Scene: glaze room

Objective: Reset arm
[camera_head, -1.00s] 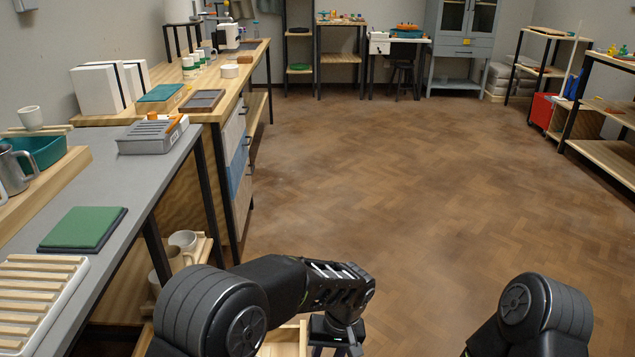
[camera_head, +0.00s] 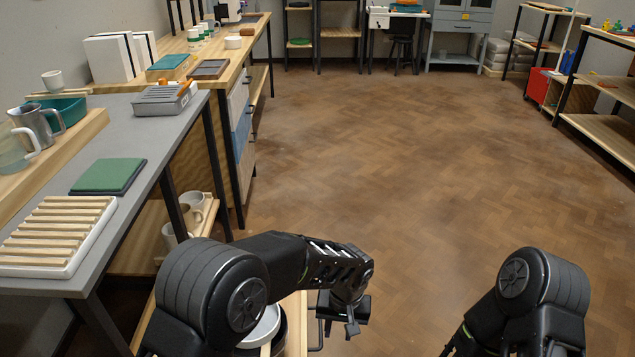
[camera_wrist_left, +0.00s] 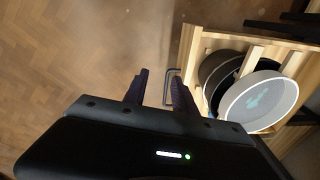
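My left arm comes in from the lower left in the head view. Its gripper (camera_head: 343,322) hangs over the floor beside an open wooden drawer (camera_head: 297,325).
The drawer holds a white bowl (camera_wrist_left: 258,100) and dark round ware (camera_wrist_left: 222,72). The grey worktop (camera_head: 135,215) at left carries a slatted rack (camera_head: 55,235), a green pad (camera_head: 108,176) and a pitcher (camera_head: 38,123). The wood floor (camera_head: 400,160) ahead is clear.

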